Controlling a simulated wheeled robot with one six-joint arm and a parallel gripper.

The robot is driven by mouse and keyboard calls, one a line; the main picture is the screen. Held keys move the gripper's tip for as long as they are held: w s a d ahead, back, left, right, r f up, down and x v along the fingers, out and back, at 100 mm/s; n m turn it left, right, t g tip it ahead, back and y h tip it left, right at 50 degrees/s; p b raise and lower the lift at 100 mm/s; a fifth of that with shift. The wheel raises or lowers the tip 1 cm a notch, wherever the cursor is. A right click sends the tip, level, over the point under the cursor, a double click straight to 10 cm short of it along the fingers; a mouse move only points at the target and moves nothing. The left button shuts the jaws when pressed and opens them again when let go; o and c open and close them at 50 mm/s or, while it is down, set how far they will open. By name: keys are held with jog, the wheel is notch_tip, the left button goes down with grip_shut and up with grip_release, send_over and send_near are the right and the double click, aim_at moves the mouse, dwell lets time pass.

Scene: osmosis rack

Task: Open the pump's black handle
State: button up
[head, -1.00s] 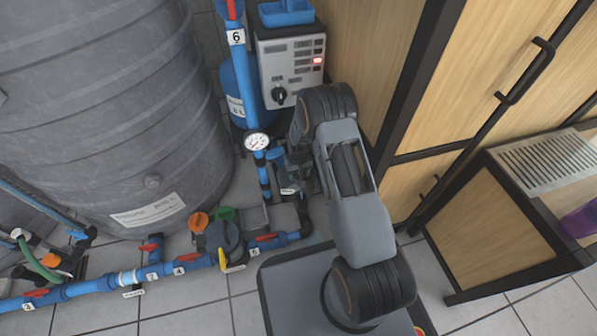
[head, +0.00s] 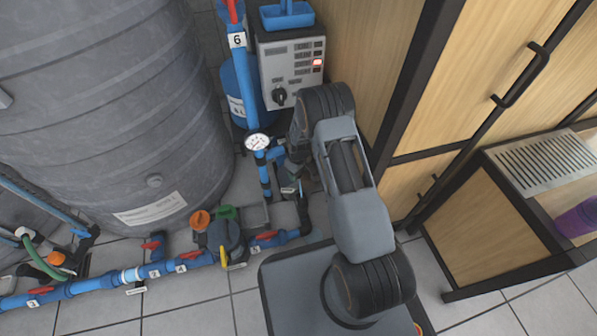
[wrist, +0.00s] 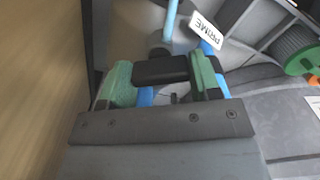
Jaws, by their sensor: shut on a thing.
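The black handle (wrist: 160,70) shows in the wrist view as a short dark bar lying between the green-padded fingers of my gripper (wrist: 163,80). The gripper is shut on it. A white tag reading PRIME (wrist: 207,30) sits just beyond the handle, beside a blue pipe. In the head view my arm covers most of the pump area, and I cannot make out the handle or the fingertips there. How far the handle is turned is unclear.
A control box (head: 292,72) stands above the pump area, and a pressure gauge (head: 257,142) is on the blue pipe left of my arm. A large grey tank (head: 105,110) fills the left. Wooden cabinets (head: 465,85) stand close on the right. Valves and blue pipes (head: 90,285) run along the floor.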

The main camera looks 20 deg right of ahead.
dwell(0.3)
jog(key=o, duration=0.9)
notch_tip(320, 180, up, 14)
jog(key=p, duration=0.5)
jog(key=shift+p, duration=0.4)
jog(key=shift+f, duration=0.1)
